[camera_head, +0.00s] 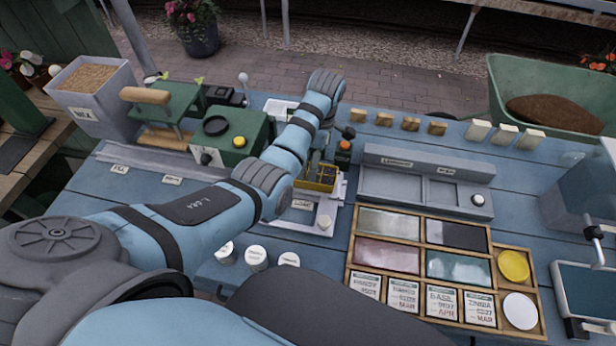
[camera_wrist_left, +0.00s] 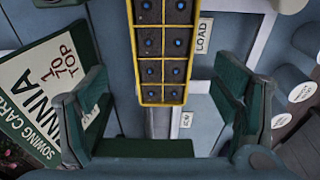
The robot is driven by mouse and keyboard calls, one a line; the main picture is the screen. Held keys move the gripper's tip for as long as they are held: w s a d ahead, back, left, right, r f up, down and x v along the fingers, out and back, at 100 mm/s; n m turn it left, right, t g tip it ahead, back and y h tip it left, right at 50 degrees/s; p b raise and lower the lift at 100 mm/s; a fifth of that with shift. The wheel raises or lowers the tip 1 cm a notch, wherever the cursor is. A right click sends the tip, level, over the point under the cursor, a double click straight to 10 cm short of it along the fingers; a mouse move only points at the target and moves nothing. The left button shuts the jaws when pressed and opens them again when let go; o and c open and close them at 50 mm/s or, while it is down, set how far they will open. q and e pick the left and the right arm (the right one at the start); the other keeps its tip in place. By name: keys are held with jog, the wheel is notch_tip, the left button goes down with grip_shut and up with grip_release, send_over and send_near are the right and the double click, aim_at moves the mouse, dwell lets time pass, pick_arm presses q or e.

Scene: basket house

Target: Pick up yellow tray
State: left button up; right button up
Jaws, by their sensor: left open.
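The yellow tray (camera_head: 318,187) is a small, narrow tray with a yellow rim and dark cells. It sits among the pale fixtures in the middle of the blue table. In the left wrist view the yellow tray (camera_wrist_left: 163,103) runs down from the top edge, with a blue dot in each cell. My left gripper (camera_wrist_left: 160,76) is open, with its green fingers apart on either side of the tray's near part, and neither clearly touches it. In the head view my left arm reaches over the table and partly covers that area. My right gripper is not in view.
A green machine (camera_head: 240,136) stands left of the tray, and an orange-and-black bottle (camera_head: 343,152) is close on its right. White-lidded pots (camera_head: 257,258) stand nearer. A wooden seed box (camera_head: 350,247) and a grey organizer (camera_head: 425,160) lie right.

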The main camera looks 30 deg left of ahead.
aim_at(308, 172)
pick_arm(q)
jog(key=f, duration=0.7)
jog(key=shift+s+a+b, duration=0.3)
jog(key=shift+a+b, duration=0.05)
jog(key=shift+r, duration=0.1)
jog(key=c, duration=1.6)
jog(key=shift+o, duration=0.2)
